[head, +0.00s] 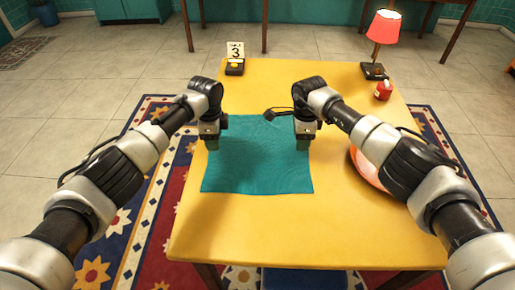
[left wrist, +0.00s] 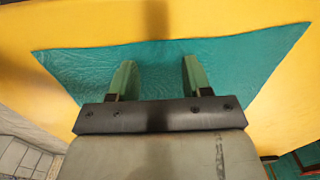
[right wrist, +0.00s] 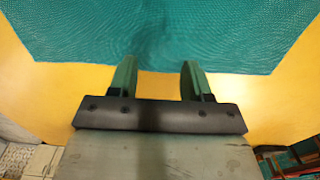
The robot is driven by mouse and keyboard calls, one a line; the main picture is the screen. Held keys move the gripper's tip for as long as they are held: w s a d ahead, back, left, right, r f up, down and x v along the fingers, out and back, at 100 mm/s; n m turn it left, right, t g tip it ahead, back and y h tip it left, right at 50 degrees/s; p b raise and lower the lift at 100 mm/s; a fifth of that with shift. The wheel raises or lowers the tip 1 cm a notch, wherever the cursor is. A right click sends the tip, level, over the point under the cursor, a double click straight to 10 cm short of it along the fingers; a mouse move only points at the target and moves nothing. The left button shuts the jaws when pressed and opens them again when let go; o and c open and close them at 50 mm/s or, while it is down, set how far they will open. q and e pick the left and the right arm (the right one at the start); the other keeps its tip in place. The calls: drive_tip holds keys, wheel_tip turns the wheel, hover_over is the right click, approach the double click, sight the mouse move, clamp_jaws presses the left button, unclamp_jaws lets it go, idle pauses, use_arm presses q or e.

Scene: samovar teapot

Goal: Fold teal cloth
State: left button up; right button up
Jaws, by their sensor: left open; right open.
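The teal cloth (head: 258,165) lies spread flat on the yellow table, roughly square. My left gripper (head: 212,146) points down over the cloth's left side. In the left wrist view its green fingers (left wrist: 158,75) are open and empty, with the cloth (left wrist: 225,65) beneath. My right gripper (head: 303,146) points down at the cloth's right edge. In the right wrist view its fingers (right wrist: 158,72) are open and empty, their tips over the edge of the cloth (right wrist: 160,35). I cannot tell whether the tips touch the cloth.
The yellow table (head: 240,238) is bare in front of the cloth. An orange round dish (head: 367,168) is partly hidden behind my right arm.

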use_arm(q)
drive_tip(key=shift+f, duration=1)
use_arm(e)
drive_tip(key=shift+f, duration=1)
use_arm(q)
drive_tip(key=shift+f, duration=0.15)
use_arm(e)
drive_tip(key=shift+f, duration=0.15)
use_arm(q)
drive_tip(key=shift+s, duration=0.1)
clamp_jaws()
use_arm(e)
clamp_jaws()
